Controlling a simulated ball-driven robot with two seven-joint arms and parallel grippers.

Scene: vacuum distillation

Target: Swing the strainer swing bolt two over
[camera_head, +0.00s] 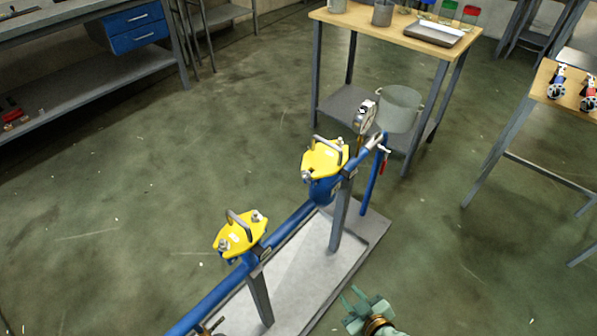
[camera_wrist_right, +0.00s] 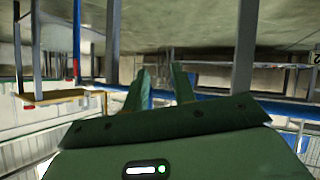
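Two strainers with yellow covers stand on a blue pipe (camera_head: 208,303): a near cover (camera_head: 236,238) and a far cover (camera_head: 320,160). Each cover has a grey arched handle and small metal swing bolts at its edge. On the near cover, one bolt (camera_head: 255,216) shows at the upper right and another (camera_head: 223,244) at the left. On the far cover, one bolt (camera_head: 308,176) shows at the lower left. I cannot tell which is bolt two. My right gripper (camera_head: 357,298) is open and empty, right of the pipe. Its two separated fingers (camera_wrist_right: 160,88) show in the right wrist view.
A pressure gauge (camera_head: 366,117) and a red-handled valve (camera_head: 383,160) stand at the pipe's far end. A grey bucket (camera_head: 400,108) is behind. Floor left of the pipe is clear.

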